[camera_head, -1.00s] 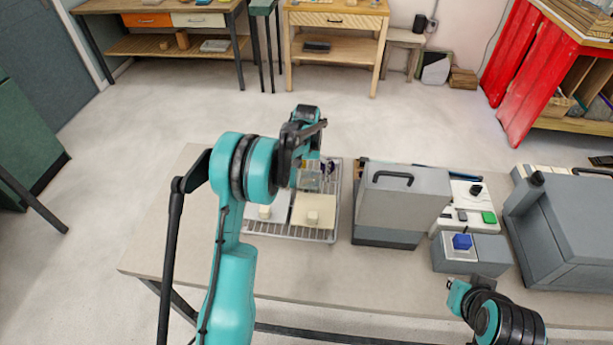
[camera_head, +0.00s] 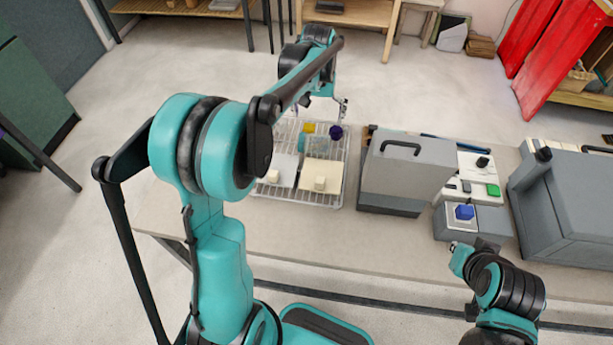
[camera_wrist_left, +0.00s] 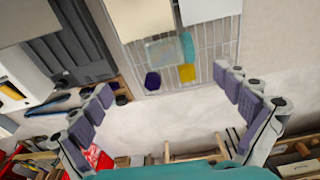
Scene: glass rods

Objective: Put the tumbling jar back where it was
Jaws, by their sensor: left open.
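A clear, pale jar-like piece with a teal end (camera_wrist_left: 187,46) lies on the wire rack (camera_head: 344,178); I take it for the tumbling jar. In the head view it shows small and pale teal (camera_head: 304,143). A purple piece (camera_wrist_left: 153,81) and a yellow piece (camera_wrist_left: 186,73) are on the rack close to it. My left gripper (camera_head: 325,103) is above the rack's far end, its fingers spread and empty in the wrist view, with the rack beyond them. My right gripper (camera_head: 464,257) is at the table's front right; its fingers are too small to read.
Two pale boards (camera_head: 321,174) with small blocks lie on the front of the rack. A grey box with a handle (camera_head: 408,170) stands just right of it. A blue-knobbed box (camera_head: 464,213) and a large grey machine (camera_head: 570,210) stand further right. The table's left side is bare.

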